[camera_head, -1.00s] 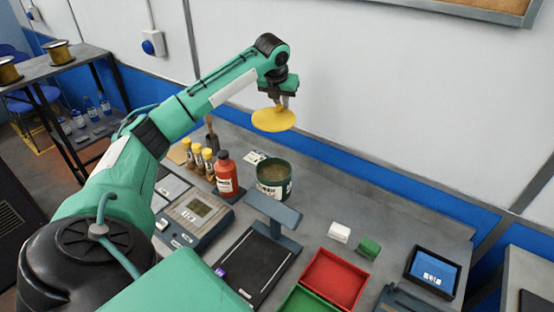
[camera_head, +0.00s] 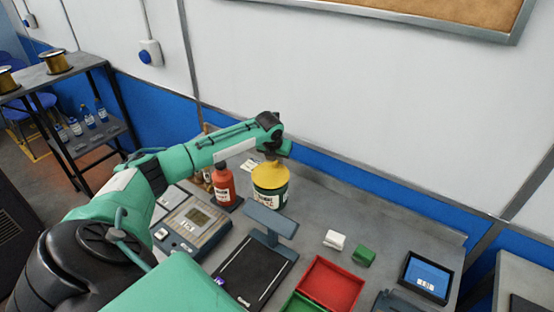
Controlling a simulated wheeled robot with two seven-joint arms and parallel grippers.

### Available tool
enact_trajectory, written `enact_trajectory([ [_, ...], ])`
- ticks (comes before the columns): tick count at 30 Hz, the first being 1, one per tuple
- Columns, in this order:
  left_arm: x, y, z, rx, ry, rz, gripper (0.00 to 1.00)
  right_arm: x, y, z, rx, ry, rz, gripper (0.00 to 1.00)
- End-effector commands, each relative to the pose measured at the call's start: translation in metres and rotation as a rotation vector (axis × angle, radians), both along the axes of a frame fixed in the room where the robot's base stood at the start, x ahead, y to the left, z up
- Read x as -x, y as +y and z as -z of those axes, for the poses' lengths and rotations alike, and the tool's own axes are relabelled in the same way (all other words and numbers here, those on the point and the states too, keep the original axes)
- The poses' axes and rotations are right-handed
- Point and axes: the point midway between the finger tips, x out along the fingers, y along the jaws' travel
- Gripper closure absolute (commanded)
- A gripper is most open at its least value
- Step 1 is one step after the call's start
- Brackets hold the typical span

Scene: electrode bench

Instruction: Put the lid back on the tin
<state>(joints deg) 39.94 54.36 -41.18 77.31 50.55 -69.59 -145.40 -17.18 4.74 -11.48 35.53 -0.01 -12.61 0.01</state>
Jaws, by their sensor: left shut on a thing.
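The tin (camera_head: 270,197) is a dark green can with a white label, standing on the bench at the back. The yellow lid (camera_head: 268,177) is at the tin's top and covers its mouth in this view. I cannot tell whether it is pressed down or only resting there. My left gripper (camera_head: 272,158) is shut on the lid, directly above the tin, partly hidden behind its own wrist. My right gripper is not in view.
A red bottle (camera_head: 223,186) stands close to the left of the tin. A grey stand (camera_head: 270,222) is in front of it. A red tray (camera_head: 331,284), a white block (camera_head: 334,240) and a green block (camera_head: 364,256) lie to the right.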

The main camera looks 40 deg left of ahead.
Motion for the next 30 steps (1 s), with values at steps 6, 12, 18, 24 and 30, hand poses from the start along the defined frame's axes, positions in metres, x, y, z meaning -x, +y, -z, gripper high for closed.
enact_trajectory([
  [6, 0.000, 0.000, 0.011, 0.000, -0.001, 0.000, 1.00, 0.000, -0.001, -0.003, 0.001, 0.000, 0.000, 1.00],
  [12, 0.000, 0.000, 0.013, 0.000, 0.000, 0.000, 1.00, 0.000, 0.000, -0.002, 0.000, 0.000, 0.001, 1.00],
  [18, 0.000, 0.000, 0.014, 0.000, 0.000, 0.000, 0.65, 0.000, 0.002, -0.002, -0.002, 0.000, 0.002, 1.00],
  [24, 0.000, 0.000, 0.014, 0.000, 0.000, 0.000, 0.65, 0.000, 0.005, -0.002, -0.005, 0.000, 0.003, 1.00],
  [30, 0.003, 0.000, 0.003, -0.001, -0.003, 0.001, 0.65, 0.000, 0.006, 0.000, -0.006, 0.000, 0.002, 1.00],
])
